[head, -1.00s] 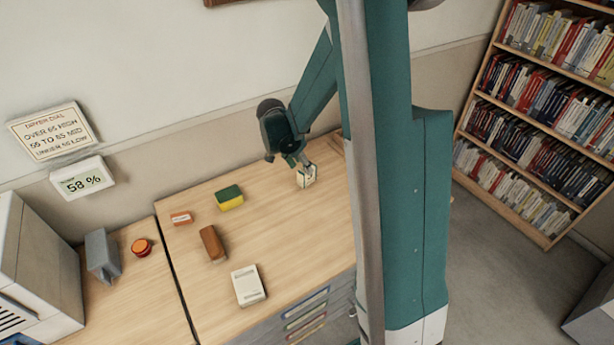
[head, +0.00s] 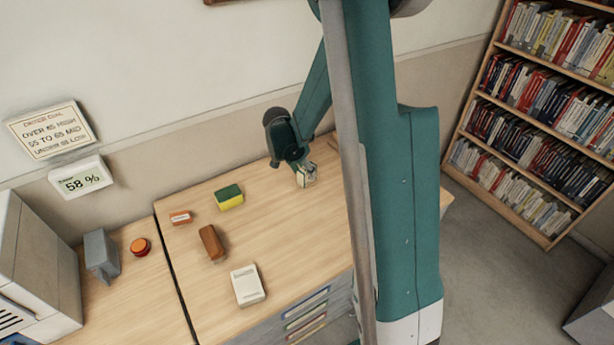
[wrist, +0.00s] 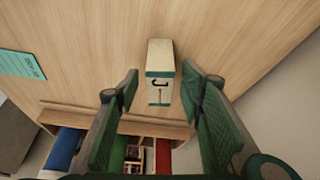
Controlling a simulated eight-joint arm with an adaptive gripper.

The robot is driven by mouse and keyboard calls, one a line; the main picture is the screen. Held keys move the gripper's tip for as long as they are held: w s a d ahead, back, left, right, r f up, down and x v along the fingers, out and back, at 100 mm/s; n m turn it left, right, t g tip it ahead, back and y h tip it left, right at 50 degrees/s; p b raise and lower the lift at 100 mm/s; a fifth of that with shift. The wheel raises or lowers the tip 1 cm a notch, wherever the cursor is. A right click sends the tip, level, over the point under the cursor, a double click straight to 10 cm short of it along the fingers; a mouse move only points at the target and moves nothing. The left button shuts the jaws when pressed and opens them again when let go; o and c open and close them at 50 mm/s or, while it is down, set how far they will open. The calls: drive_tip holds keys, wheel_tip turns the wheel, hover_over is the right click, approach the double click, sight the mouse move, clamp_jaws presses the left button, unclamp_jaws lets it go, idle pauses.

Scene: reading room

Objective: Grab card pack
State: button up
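A small cream box with teal bands and a black hook-shaped mark, which looks like the card pack (wrist: 160,62), stands on the wooden desk in the wrist view. In the head view the box (head: 302,180) is at the far right of the clear desk, partly covered by my gripper (head: 308,170). In the wrist view my gripper (wrist: 163,82) is open. Its two fingers are on either side of the box's near end, with a gap on both sides. The box lies mostly beyond the fingertips.
On the desk (head: 275,225) lie a green-yellow sponge (head: 229,198), a brown block (head: 212,243), a small orange-white block (head: 181,217) and a white box (head: 247,285). A teal card (wrist: 20,65) is left in the wrist view.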

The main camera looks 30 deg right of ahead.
drive_tip(key=shift+x, duration=1.6)
drive_tip(key=c, duration=1)
